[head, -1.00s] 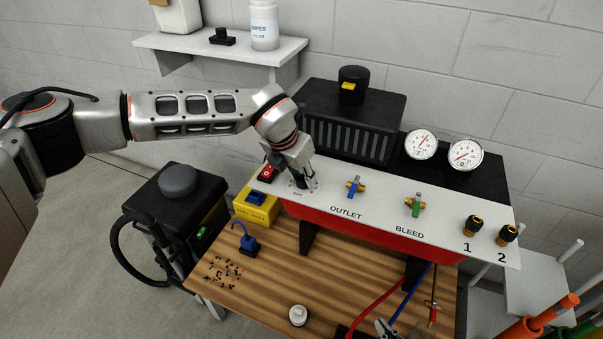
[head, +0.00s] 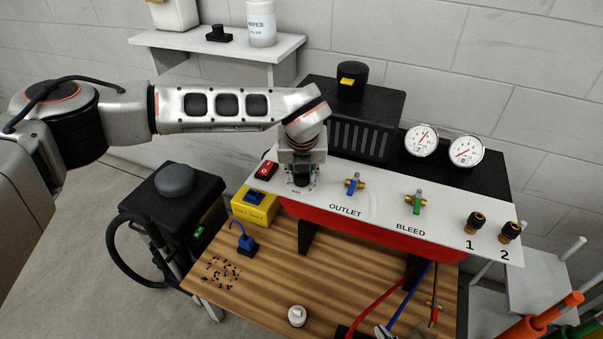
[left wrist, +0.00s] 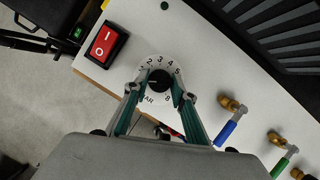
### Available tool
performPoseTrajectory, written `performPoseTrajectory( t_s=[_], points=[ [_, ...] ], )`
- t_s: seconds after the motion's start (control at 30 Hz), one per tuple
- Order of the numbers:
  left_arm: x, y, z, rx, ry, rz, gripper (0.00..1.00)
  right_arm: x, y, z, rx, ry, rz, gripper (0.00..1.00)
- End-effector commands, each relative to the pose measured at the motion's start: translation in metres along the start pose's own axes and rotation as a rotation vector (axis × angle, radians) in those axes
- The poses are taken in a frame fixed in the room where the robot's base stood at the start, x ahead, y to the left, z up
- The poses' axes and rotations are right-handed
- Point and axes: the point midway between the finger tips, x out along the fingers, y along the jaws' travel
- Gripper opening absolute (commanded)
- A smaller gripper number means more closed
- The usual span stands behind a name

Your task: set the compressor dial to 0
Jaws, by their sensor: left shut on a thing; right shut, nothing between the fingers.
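The compressor dial is a black knob (left wrist: 160,79) on a round white scale (left wrist: 158,61) with numbers and BAR, in the left wrist view. A thin white mark on the knob points left; I cannot tell exactly which number it meets. My left gripper (left wrist: 160,88) is shut on the knob, with one teal finger on each side. In the head view my left gripper (head: 301,182) comes down over the dial at the left end of the white panel (head: 380,210) and mostly hides it. My right gripper is not in view.
A red rocker switch (left wrist: 106,45) sits close beside the dial. Blue-handled OUTLET (head: 353,185) and green-handled BLEED (head: 416,203) valves stand to the right. Two gauges (head: 421,140) are behind. A yellow box (head: 254,205) is just left of the panel, above the wooden bench (head: 260,285).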

Motion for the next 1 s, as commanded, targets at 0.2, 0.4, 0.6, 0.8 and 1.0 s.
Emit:
performPoseTrajectory(
  t_s=[0.2, 0.4, 0.6, 0.8, 1.0],
  points=[
    [0.000, -0.001, -0.001, -0.011, 0.003, 0.004, 0.04, -0.001, 0.000, -0.003, 0.000, 0.005, 0.000, 0.00],
    [0.000, -0.001, -0.001, -0.011, 0.003, 0.004, 0.04, -0.001, 0.000, -0.004, 0.000, 0.007, 0.000, 0.00],
    [0.000, -0.001, -0.001, -0.011, 0.002, 0.004, 0.42, -0.001, 0.000, -0.003, 0.000, 0.006, 0.000, 0.00],
    [0.000, 0.000, -0.001, -0.010, 0.001, 0.004, 0.42, -0.001, 0.000, -0.001, -0.001, 0.001, 0.000, 0.00],
    [-0.011, 0.000, 0.001, -0.010, -0.001, 0.003, 0.42, -0.001, 0.001, 0.001, -0.003, -0.002, -0.001, 0.00]
  ],
)
